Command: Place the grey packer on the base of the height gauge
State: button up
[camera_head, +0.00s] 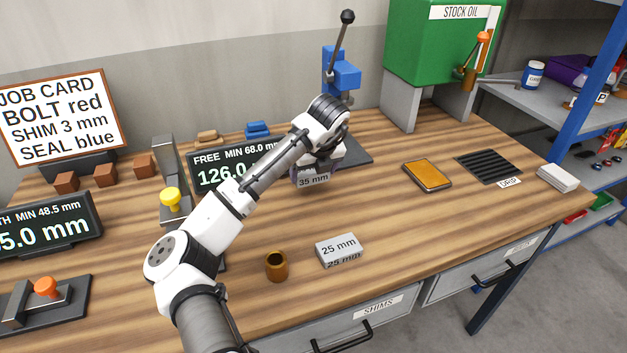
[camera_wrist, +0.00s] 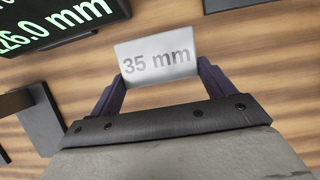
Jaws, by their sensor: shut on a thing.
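My gripper (camera_head: 318,168) is shut on a grey block marked 35 mm (camera_head: 313,182), held by its two ends. The block also shows in the wrist view (camera_wrist: 157,55), squarely between the fingers. Whether it touches the bench is unclear. A second grey block, marked 25 mm (camera_head: 339,250), lies on the bench at the front. An upright gauge (camera_head: 167,158) with a yellow knob (camera_head: 170,195) stands left of my gripper, apparently the height gauge; my arm hides much of its base. Dark parts of a fixture (camera_wrist: 38,115) show at left in the wrist view.
A display reading FREE (camera_head: 222,163) stands behind my arm. A blue lever press (camera_head: 341,72) on a dark base (camera_head: 357,150) stands just behind my gripper. A brown cup (camera_head: 276,266) sits in front. An orange pad (camera_head: 427,174) lies right; the bench between is clear.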

aim_at(314, 182)
jog(key=shift+f+p, duration=0.4)
jog(key=shift+f, duration=1.55)
jog(key=o, duration=1)
jog(key=shift+f, duration=0.15)
jog(key=shift+o, duration=0.2)
